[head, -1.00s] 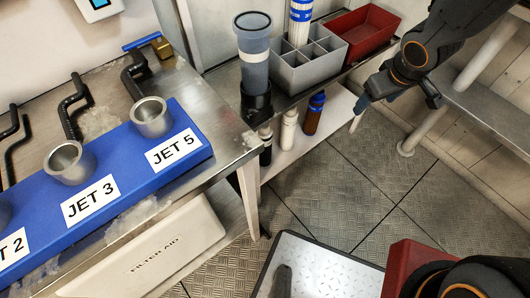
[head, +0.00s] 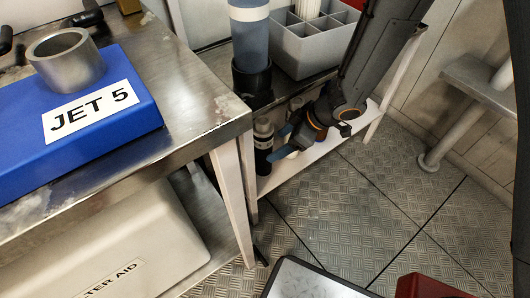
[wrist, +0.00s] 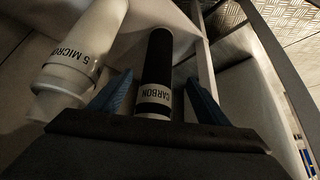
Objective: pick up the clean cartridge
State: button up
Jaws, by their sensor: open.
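My gripper (head: 279,143) is open at the lower shelf, with its blue fingers pointing at a black cartridge (head: 263,145). In the wrist view, this black cartridge (wrist: 157,65), with a white band reading CARBON, shows between the spread fingers (wrist: 157,78); I cannot tell whether they touch it. A white cartridge (wrist: 85,50) marked 5 MICRON is left of the fingers. A white cartridge (head: 294,148) is partly hidden by my gripper in the head view. Another white cartridge (head: 308,8) stands in the grey divided bin. No label I can read says clean.
The grey bin (head: 303,48) and a blue housing in a black base (head: 252,82) stand above the lower shelf (head: 285,175). A steel bench (head: 190,110) with the blue JET 5 block (head: 75,120) is at left.

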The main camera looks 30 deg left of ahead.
aim_at(268, 150)
jog(key=b+x, duration=0.1)
jog(key=x, duration=0.1)
jog(key=b+x, duration=0.1)
jog(key=x, duration=0.2)
jog(key=b+x, duration=0.2)
jog(key=shift+w+a+f, duration=0.15)
jog(key=shift+w+f, duration=0.1)
jog(key=shift+w, duration=0.05)
jog(key=shift+r, duration=0.1)
jog(key=c, duration=1.3)
jog(key=shift+c, duration=0.4)
jog(key=shift+r, duration=0.1)
